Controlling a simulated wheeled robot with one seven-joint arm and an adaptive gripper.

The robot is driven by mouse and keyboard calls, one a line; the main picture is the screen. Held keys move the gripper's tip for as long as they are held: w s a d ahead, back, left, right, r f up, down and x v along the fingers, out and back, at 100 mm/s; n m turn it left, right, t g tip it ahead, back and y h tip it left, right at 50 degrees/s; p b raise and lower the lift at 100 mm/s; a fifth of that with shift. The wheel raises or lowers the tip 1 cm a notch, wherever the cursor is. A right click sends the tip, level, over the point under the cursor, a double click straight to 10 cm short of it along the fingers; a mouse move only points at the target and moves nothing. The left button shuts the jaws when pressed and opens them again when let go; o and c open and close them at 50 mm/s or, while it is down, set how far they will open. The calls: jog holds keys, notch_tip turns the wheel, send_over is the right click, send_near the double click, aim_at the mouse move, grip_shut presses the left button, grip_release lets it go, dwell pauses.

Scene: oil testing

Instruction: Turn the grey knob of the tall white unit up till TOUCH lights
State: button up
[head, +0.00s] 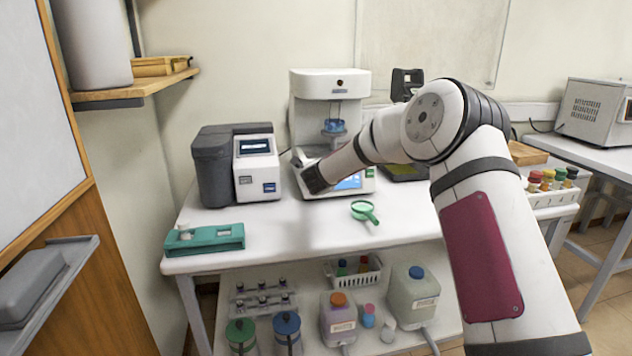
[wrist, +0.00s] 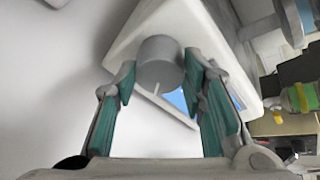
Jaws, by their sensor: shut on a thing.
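The tall white unit (head: 303,88) stands on the white bench, with a blue-lit screen (head: 350,182) low on its front. My gripper (head: 312,181) is at the lower left of its front, and my arm covers part of the unit. In the wrist view the round grey knob (wrist: 158,62) sticks out from the unit's white housing (wrist: 196,30). My gripper's green-padded fingers (wrist: 160,84) are closed around the knob, one on each side. In the head view the knob is hidden by my gripper. I cannot read TOUCH or tell whether it is lit.
A grey and white analyser (head: 228,165) stands close to the left of the unit. A green magnifier (head: 365,211) and a teal tray (head: 204,239) lie on the bench (head: 290,235). Bottles stand on the shelf below. The bench front middle is mostly clear.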

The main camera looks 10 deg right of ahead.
jog(key=shift+d+f, duration=0.1)
jog(key=shift+d, duration=0.05)
jog(key=o, duration=1.2)
jog(key=shift+c, duration=0.2)
jog(key=v, duration=1.2)
